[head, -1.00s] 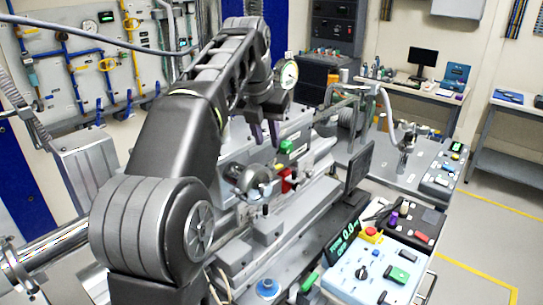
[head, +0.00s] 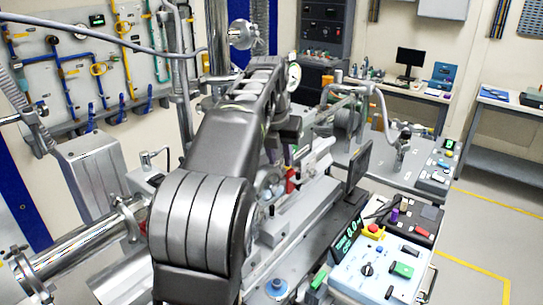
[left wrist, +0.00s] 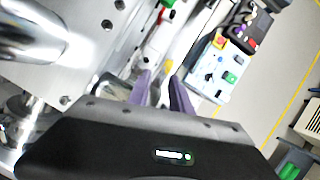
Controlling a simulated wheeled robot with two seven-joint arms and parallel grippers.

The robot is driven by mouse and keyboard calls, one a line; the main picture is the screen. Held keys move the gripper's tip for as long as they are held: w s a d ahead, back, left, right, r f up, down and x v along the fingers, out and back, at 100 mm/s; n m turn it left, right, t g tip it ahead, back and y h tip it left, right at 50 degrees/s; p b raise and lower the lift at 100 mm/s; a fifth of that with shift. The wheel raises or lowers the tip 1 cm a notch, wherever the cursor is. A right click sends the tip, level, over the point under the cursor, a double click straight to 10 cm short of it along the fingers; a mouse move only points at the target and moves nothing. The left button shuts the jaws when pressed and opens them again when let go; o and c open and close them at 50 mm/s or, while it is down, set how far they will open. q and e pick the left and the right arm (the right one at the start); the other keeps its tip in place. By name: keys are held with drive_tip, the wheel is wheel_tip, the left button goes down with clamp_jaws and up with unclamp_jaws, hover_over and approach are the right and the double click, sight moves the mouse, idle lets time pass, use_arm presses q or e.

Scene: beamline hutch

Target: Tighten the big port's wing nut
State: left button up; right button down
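My left gripper shows in the left wrist view as two purple fingers (left wrist: 161,88) standing apart, with nothing clearly held between them. I cannot make out a wing nut in either view, nor tell which port is the big one. In the left wrist view a shiny metal cylinder (left wrist: 32,38) and a bolted metal plate (left wrist: 98,42) lie left of the fingers. My right gripper is not in view.
A control box (head: 383,266) with a red button stands at the front right, beside a small display (head: 346,235). A chrome beam pipe (head: 80,243) runs in from the left. A dark monitor (head: 358,167) stands right of the bench. Floor is clear at right.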

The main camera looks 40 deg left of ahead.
use_arm(q)
drive_tip(key=shift+w+d+f, duration=0.1)
drive_tip(key=shift+f, duration=0.1)
drive_tip(key=shift+c, duration=0.5)
clamp_jaws()
idle(0.9)
